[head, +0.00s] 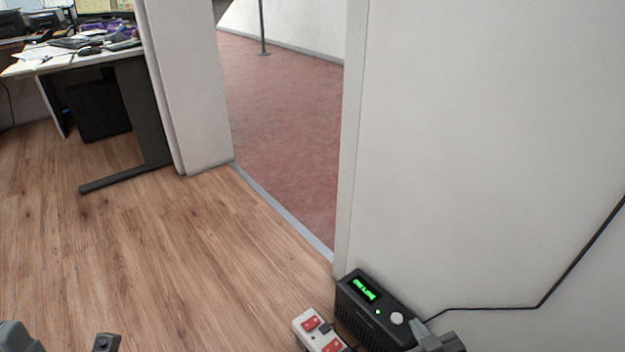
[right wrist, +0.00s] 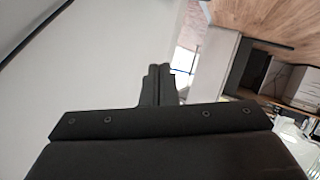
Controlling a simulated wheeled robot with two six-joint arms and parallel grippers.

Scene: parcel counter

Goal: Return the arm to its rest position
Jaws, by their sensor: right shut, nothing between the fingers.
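My right gripper (head: 432,330) shows at the bottom of the head view, in front of the right end of a black box. In the right wrist view its two dark fingers (right wrist: 158,72) are together with nothing between them. The black box (head: 372,308) has a green lit display and a round white button, and it stands against the white wall. The fingertips look close to the box, but I cannot tell whether they touch it. Grey and dark parts of my own body show at the bottom left; my left gripper cannot be made out.
A white power strip (head: 318,332) with red switches lies left of the box. A black cable (head: 490,308) runs along the wall (head: 480,130). A doorway opens onto a reddish floor (head: 280,130). A desk (head: 125,60) stands at the back left. The wooden floor (head: 180,260) between is clear.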

